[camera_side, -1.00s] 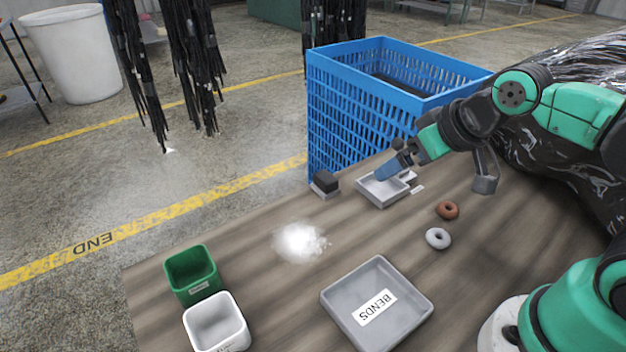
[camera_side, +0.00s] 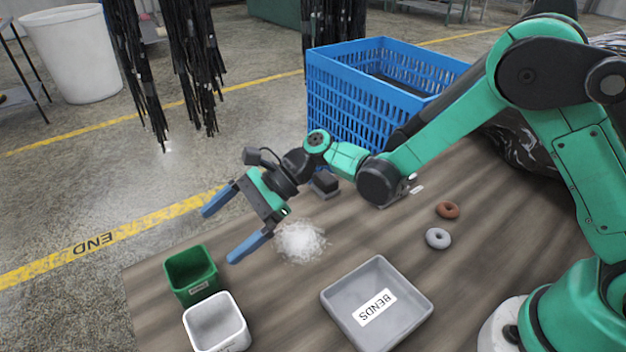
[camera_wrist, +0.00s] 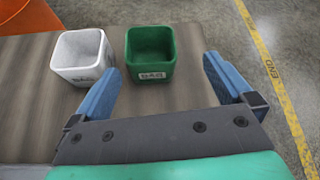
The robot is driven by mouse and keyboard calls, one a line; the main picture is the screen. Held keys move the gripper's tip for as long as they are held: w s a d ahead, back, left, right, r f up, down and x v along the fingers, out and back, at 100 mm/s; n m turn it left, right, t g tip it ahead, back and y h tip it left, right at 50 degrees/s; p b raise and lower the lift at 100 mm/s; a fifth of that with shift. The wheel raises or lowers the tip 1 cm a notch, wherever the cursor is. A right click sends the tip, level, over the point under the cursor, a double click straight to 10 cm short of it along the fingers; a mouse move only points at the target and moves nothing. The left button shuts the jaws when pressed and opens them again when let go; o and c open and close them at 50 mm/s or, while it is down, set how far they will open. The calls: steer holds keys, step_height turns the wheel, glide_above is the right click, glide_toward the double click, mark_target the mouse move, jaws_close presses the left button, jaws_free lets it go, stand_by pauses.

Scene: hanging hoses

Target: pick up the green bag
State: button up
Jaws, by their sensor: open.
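No green bag shows; the green thing on the table is an open, square green bin (camera_side: 191,277) with a small white label on its front. In the wrist view the green bin (camera_wrist: 150,72) stands upright ahead, between the lines of my two blue fingers. My gripper (camera_side: 218,237) is wide open and empty. It hangs in the air above the table's left part, beyond the green bin in the side view and apart from it. The bin's inside looks empty in the wrist view.
A white bin (camera_side: 218,325) stands close beside the green one. A grey tray (camera_side: 335,312) labelled BENDS, a white powdery heap (camera_side: 300,243), a brown ring (camera_side: 447,210) and a grey ring (camera_side: 438,238) lie on the table. A blue crate (camera_side: 340,110) stands behind. Black hoses (camera_side: 190,65) hang beyond.

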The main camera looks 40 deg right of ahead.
mark_target(173, 283)
steer(key=shift+s+a+f+m+g+y, duration=0.25)
steer(key=shift+a+f+m, duration=0.1)
steer(key=shift+a+f, duration=0.1)
steer(key=shift+s+a+f+m+g+y, duration=0.15)
steer(key=shift+a+f+m+y, duration=0.1)
steer(key=shift+a+f+m, duration=0.15)
steer(key=shift+x, duration=2.8)
steer(key=shift+c, duration=0.2)
steer(key=c, duration=1)
